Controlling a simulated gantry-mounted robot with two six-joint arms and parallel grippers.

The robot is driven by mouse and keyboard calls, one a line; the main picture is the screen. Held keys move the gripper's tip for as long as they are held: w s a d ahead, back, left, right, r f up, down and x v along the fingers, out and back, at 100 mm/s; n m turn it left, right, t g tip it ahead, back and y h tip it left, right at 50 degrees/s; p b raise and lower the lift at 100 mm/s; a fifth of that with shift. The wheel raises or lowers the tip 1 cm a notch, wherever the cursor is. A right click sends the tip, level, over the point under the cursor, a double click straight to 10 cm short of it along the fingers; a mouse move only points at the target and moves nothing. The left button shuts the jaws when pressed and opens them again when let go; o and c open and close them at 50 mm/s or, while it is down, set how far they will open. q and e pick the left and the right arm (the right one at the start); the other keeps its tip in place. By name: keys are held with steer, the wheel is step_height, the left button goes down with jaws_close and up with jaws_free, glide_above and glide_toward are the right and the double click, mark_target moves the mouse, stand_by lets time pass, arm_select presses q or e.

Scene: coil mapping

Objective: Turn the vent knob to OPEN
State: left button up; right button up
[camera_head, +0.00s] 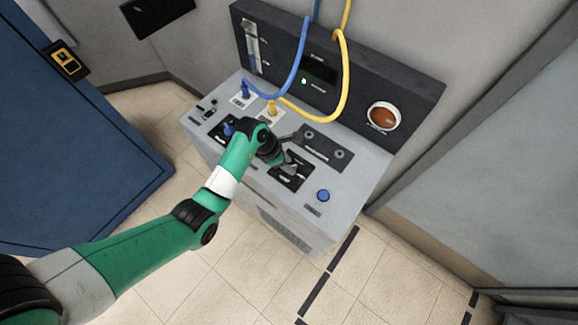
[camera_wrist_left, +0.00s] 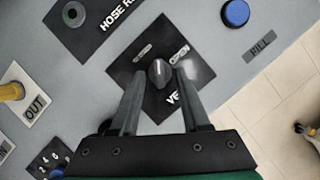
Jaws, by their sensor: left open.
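The vent knob (camera_wrist_left: 160,72) is a dark grey knob with a light pointer mark. It sits on a black diamond-looking plate (camera_wrist_left: 150,108) in the left wrist view. The word OPEN is at its upper right, and a smaller label I cannot read is at its upper left. The mark points roughly up, between the two labels. My left gripper (camera_wrist_left: 157,80) is open, with one finger on each side of the knob; I cannot tell whether they touch it. In the head view my left gripper (camera_head: 288,164) is over the black vent plate (camera_head: 289,183) and hides the knob.
A blue FILL button (camera_head: 323,195) is right of the vent plate. A black hose plate (camera_head: 323,147) lies behind it. A blue hose (camera_head: 300,60) and a yellow hose (camera_head: 343,85) loop above the grey cabinet top. An upright dark panel with a round gauge (camera_head: 383,116) stands behind.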

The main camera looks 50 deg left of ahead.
arm_select(q)
steer(key=shift+w+f, duration=0.15)
steer(key=shift+f, duration=0.1)
steer(key=shift+c, duration=0.3)
jaws_close()
